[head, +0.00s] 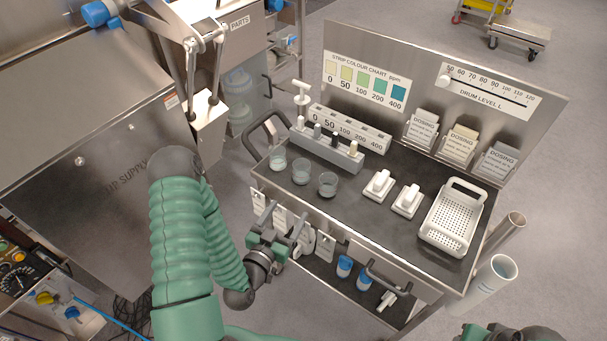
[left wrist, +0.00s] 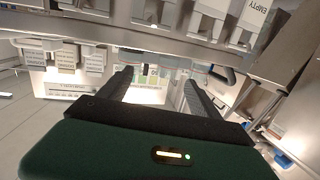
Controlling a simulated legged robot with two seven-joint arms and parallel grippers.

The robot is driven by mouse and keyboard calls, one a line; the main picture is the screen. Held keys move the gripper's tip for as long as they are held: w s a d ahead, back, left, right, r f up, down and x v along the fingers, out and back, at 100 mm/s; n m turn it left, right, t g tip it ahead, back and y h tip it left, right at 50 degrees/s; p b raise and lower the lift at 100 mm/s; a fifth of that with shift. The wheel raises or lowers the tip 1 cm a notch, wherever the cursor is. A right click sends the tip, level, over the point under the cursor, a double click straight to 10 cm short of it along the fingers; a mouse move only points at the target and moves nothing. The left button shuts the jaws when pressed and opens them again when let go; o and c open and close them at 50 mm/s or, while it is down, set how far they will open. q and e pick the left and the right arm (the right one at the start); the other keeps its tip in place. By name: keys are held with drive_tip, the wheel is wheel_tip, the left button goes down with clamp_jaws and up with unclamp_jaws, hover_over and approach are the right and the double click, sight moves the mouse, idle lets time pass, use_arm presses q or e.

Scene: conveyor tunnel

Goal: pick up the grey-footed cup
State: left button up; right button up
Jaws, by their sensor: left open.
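Three small clear cups stand in a row on the dark top of the steel cart: a left cup (head: 278,160), a middle cup (head: 301,171) and a right cup (head: 327,184). Their feet are too small to tell which one is grey. My left gripper (head: 286,214) is open and empty, in front of the cart's near edge and below the cups in the picture. Its two dark fingers, apart, also show in the left wrist view (left wrist: 157,82), with no cup clear between them. My right gripper's jaws are not visible; only part of that arm shows at the bottom right.
Behind the cups is a grey rack (head: 326,147) with stoppers. Two white dispensers (head: 379,185) and a white perforated basket (head: 452,218) stand to the right. A black handle (head: 264,128) rises at the cart's left end. Several tags hang on the front edge.

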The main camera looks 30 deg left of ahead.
use_arm(q)
drive_tip(key=s+a+n+y, duration=0.1)
drive_tip(key=s, duration=0.1)
drive_tip(key=t+y+b, duration=0.1)
drive_tip(key=b, duration=0.9)
approach(299, 176)
drive_tip(key=x, duration=0.4)
drive_tip(key=shift+s+a+f, duration=0.1)
drive_tip(key=shift+s+a, duration=0.05)
drive_tip(key=shift+a, duration=0.15)
drive_tip(key=shift+w+a+r+p, duration=0.15)
drive_tip(key=shift+w+r+p, duration=0.35)
drive_tip(key=shift+w, duration=0.2)
drive_tip(key=x, duration=0.7)
drive_tip(key=shift+d+f, duration=0.25)
drive_tip(key=shift+f, duration=0.15)
drive_tip(key=c, duration=1.4)
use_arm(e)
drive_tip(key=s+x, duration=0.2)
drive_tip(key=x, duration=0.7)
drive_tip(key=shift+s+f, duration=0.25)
